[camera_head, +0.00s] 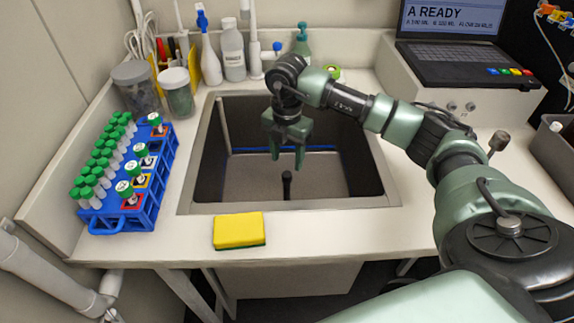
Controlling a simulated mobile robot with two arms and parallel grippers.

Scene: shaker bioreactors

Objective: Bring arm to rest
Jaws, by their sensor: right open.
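My right arm (403,119) comes in from the right and reaches across to the sink (385,201). Its right gripper (288,158) points down over the sink basin, with its two fingers apart and nothing between them. A dark upright piece (287,184) shows in the basin below the fingertips. The gripper appears clear of the sink rim. My left gripper does not show.
A blue rack (132,222) with green-capped tubes stands left of the sink. A yellow sponge (239,230) lies at the counter's front edge. Jars (178,95) and bottles (233,52) stand behind. A laptop (465,70) sits at the back right. Counter right of the sink is clear.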

